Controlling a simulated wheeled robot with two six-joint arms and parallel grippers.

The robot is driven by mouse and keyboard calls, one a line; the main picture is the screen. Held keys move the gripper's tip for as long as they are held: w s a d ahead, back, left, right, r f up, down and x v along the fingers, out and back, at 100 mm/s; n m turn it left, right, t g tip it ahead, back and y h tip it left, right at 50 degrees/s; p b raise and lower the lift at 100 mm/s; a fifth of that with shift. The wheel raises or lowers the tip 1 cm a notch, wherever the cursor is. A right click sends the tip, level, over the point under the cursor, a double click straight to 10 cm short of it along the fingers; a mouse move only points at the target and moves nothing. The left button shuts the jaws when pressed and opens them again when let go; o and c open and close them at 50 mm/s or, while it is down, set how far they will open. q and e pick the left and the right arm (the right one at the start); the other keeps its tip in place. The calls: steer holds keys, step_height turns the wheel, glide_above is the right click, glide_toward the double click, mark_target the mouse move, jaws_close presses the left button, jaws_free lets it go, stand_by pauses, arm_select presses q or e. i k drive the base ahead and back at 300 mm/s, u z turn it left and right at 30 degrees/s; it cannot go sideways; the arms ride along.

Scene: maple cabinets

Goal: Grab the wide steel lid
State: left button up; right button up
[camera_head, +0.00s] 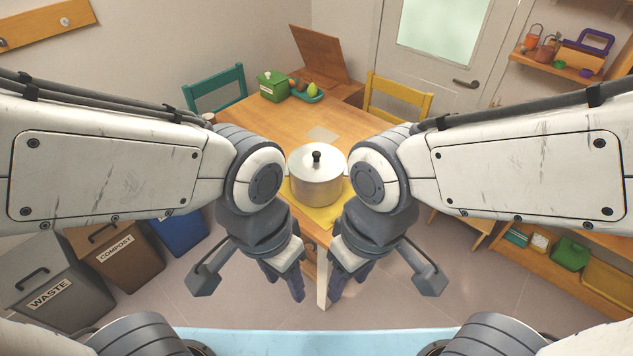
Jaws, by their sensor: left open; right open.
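The wide steel lid (312,160) with its black knob sits on a steel pot (316,189). The pot stands on a yellow cloth (323,217) near the front corner of the wooden table (252,121). My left gripper (299,294) is open and empty, pointing down in front of the table edge, below and left of the pot in the picture. My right gripper (334,297) is open and empty, pointing down below and right of the pot. Both are apart from the lid. My arms hide parts of the table on both sides.
A green box (272,86) and a teal tray (307,96) with fruit stand at the table's back. Teal (215,88) and yellow (399,95) chairs flank the table. Waste (55,285) and compost (115,252) bins stand at left. A low shelf (575,272) stands at right.

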mark_target(311, 164)
steer(key=u, duration=0.35)
steer(key=i, duration=1)
